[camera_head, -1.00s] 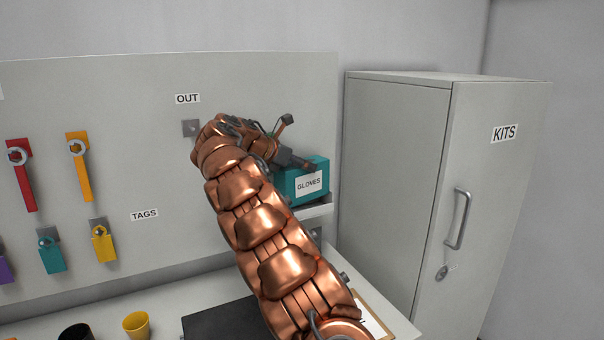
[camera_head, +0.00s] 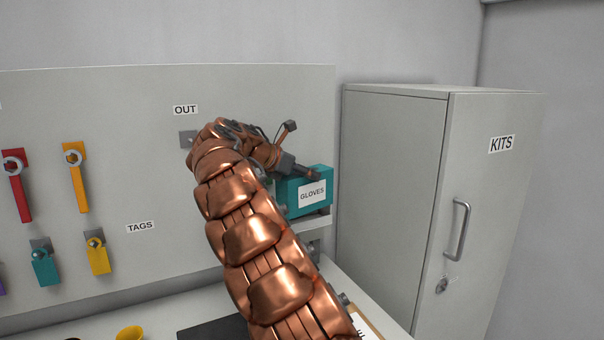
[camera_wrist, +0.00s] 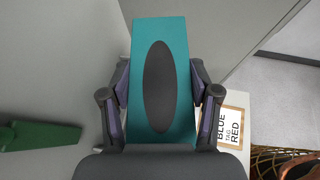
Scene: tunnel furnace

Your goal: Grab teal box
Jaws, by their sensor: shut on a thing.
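The teal box (camera_head: 286,192) has a white "GLOVES" label on its front and sits at the small shelf (camera_head: 311,223) at the right end of the panel. In the wrist view the box (camera_wrist: 178,42) fills the middle, with a dark oval on its top face. My gripper (camera_wrist: 161,88) has one finger on each side of the box and is shut on it. In the head view my gripper (camera_head: 305,172) is at the top of the box, partly hidden by my arm. I cannot tell whether the box still rests on the shelf.
A grey cabinet (camera_head: 395,190) marked "KITS" stands close to the right of the box. The panel (camera_head: 130,160) behind carries several coloured tags. A yellow cup (camera_head: 131,333) and a dark flat item (camera_head: 212,329) are on the counter. A clipboard (camera_wrist: 229,124) lies below.

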